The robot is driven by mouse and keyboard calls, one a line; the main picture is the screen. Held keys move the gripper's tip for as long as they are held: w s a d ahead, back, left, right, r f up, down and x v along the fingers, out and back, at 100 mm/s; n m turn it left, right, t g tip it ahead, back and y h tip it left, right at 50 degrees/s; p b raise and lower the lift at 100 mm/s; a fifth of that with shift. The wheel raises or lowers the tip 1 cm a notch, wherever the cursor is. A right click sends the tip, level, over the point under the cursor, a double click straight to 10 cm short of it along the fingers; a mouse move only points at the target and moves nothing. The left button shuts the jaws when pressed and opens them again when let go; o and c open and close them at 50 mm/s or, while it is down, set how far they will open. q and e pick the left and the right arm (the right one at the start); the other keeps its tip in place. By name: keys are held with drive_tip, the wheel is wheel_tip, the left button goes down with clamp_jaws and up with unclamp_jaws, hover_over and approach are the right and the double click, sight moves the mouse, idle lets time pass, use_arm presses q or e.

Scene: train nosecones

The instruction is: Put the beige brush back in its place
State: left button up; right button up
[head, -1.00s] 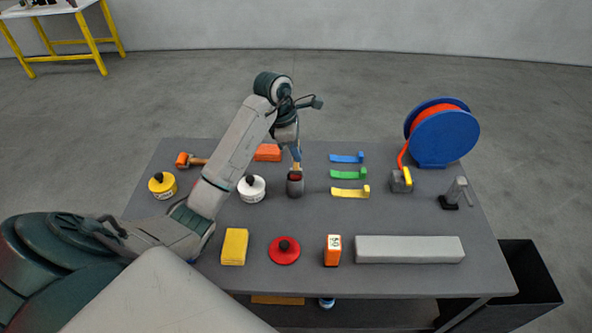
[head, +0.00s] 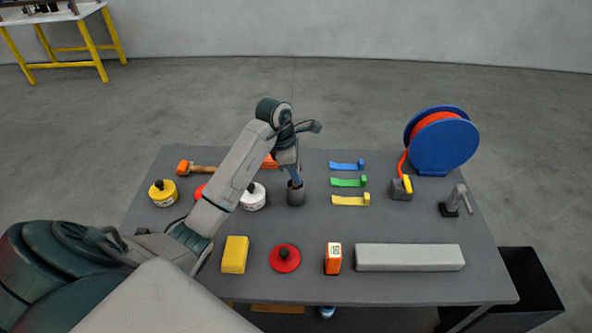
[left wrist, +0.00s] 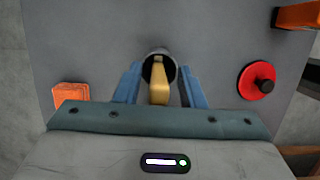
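The beige brush (left wrist: 158,88) shows in the left wrist view between the two blue fingers of my left gripper (left wrist: 160,85). Gaps show on both sides of it, so the gripper looks open around it. Its far end reaches into the mouth of a dark grey cup (left wrist: 149,58). In the head view the cup (head: 296,196) stands upright on the table, and my left gripper (head: 296,179) points down at its mouth. The brush is hidden there by the fingers. My right gripper is in neither view.
On the grey table (head: 320,225), a white tin (head: 253,197) stands just left of the cup. Blue (head: 346,165), green (head: 348,182) and yellow (head: 350,199) strips lie to the right. A red disc (head: 285,258) and an orange box (head: 333,257) are in front.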

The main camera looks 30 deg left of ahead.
use_arm(q)
drive_tip(key=shift+a+r, duration=0.15)
drive_tip(key=shift+r, duration=0.1)
drive_tip(key=p+v, duration=0.4)
drive_tip(key=v, duration=0.7)
drive_tip(key=shift+r+p, duration=0.2)
drive_tip(key=shift+p, duration=0.2)
drive_tip(key=shift+s, duration=0.1)
